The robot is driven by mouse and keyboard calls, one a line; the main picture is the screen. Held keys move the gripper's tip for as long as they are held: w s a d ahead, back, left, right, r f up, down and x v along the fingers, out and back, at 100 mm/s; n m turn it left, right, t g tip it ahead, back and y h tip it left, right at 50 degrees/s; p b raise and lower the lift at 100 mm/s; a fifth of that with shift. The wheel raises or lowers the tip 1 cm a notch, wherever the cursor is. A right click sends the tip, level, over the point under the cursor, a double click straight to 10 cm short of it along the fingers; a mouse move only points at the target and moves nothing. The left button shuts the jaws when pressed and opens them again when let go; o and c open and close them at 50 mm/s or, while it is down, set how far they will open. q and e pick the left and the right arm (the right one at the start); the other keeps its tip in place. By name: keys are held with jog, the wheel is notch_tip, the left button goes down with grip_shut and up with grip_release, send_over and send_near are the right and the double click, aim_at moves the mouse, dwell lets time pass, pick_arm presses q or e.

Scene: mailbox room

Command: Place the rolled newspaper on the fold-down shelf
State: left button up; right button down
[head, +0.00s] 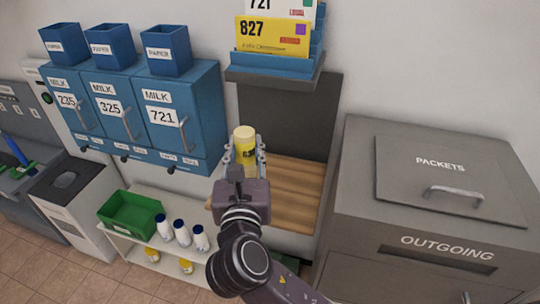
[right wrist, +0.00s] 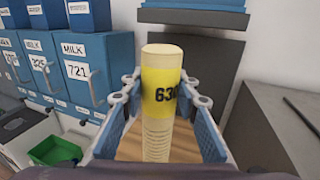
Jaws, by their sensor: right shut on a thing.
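The rolled newspaper (head: 244,148) stands upright between the fingers of my right gripper (head: 245,160), which is shut on it. In the right wrist view the newspaper (right wrist: 161,100) is a pale roll with a yellow band and a black number starting "63"; its lower part shows ridges. The fold-down shelf (head: 300,185) is a wooden slatted board below a dark grey back panel. The held newspaper shows in front of the shelf's left part. I cannot tell whether its lower end touches the board. My left gripper is not in view.
Blue milk boxes (head: 190,118) hang to the left, with small paper bins on top. A blue rack (head: 272,62) with numbered cards sits above the shelf. A grey outgoing packets box (head: 430,215) stands right. A lower white rack holds a green bin (head: 130,222) and bottles (head: 182,232).

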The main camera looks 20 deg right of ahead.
jog(key=w+d+p, duration=0.3)
jog(key=w+d, duration=0.7)
jog(key=w, duration=0.4)
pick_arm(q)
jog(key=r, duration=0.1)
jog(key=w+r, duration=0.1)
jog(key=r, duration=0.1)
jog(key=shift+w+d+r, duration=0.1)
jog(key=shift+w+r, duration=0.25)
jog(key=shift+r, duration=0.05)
pick_arm(e)
notch_tip(320, 180, down, 7)
jog(key=w, duration=0.1)
jog(key=shift+d, duration=0.1)
jog(key=shift+f, duration=0.15)
jog(key=c, duration=1.5)
grip_release()
